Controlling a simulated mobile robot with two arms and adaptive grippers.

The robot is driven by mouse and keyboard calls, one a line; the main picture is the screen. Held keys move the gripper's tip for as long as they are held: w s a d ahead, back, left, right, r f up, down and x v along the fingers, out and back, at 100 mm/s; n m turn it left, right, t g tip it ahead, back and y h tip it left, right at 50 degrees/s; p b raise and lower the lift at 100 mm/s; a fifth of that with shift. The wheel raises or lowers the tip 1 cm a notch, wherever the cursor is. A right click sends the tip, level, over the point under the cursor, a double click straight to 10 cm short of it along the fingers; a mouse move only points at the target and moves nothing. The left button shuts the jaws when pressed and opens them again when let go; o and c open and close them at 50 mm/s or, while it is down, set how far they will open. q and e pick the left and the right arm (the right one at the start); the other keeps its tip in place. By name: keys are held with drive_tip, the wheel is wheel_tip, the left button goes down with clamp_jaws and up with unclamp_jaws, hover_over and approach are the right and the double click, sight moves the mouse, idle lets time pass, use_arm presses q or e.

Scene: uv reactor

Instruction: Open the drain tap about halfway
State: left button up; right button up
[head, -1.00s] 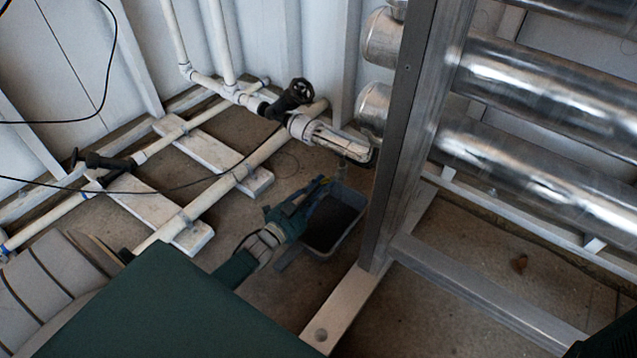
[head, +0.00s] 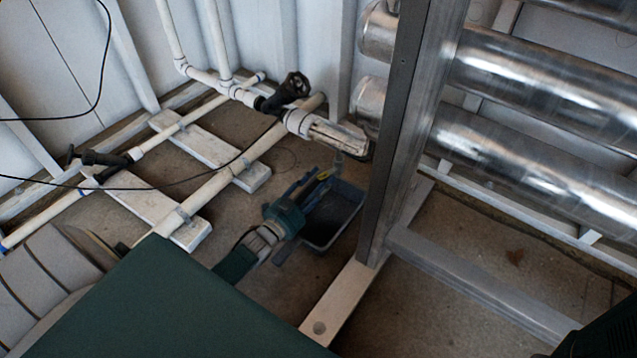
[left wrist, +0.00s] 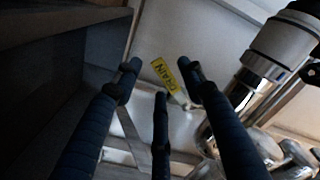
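A yellow tag reading DRAIN (left wrist: 163,77) shows in the left wrist view, beyond the fingertips. A small pale metallic part (left wrist: 186,104) is just below it; the tap's handle cannot be made out clearly. In the head view a small fitting (head: 338,160) hangs under the end of the white pipe, above the tub. My left gripper (head: 316,184) is low, beside the tub and below that pipe end. In the left wrist view its dark fingers (left wrist: 160,78) are spread apart with nothing held between them. My right gripper is not in view.
A blue-grey tub (head: 345,232) stands on the floor under the pipe end. A steel frame post (head: 405,110) stands close on the right, with large shiny cylinders (head: 540,80) beyond. A black valve (head: 290,90) sits on the white pipe; another (head: 105,158) is at left.

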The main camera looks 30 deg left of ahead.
use_arm(q)
drive_tip(key=s, duration=1.2)
drive_tip(key=shift+a, duration=0.45)
drive_tip(key=shift+s, duration=0.1)
